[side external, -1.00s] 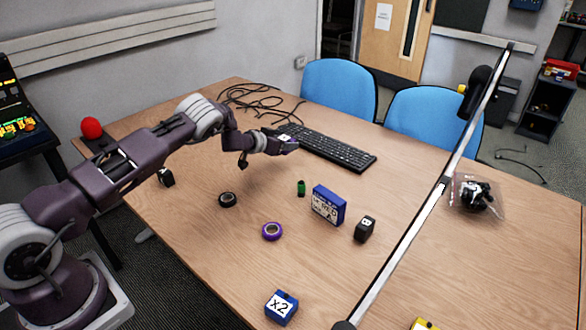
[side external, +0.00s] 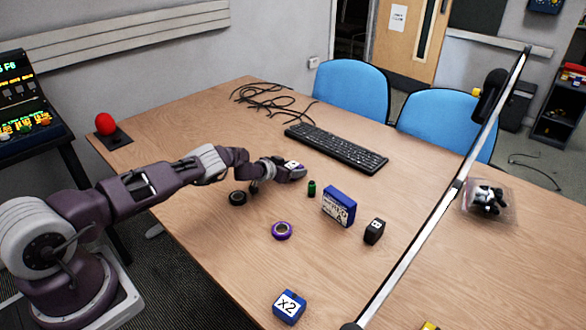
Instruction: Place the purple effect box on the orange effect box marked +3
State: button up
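My gripper (side external: 299,172) is over the middle of the table, just behind and left of a small green cylinder. A small white-labelled patch shows at its end, but I cannot tell whether this is part of the gripper or something held. The fingers are too small to read. I cannot make out a purple effect box or an orange effect box marked +3. A blue box marked X2 (side external: 289,306) sits at the front of the table. A yellow object (side external: 430,326) is cut off at the bottom edge.
Near my gripper are the green cylinder (side external: 311,188), a blue box with white front (side external: 339,205), a small black box (side external: 374,231), a purple tape roll (side external: 282,231) and a black roll (side external: 238,198). A keyboard (side external: 337,148) lies behind. A slanted pole (side external: 420,231) crosses the right.

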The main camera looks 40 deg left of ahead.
jog(key=shift+o, duration=1.1)
jog(key=shift+r, duration=0.1)
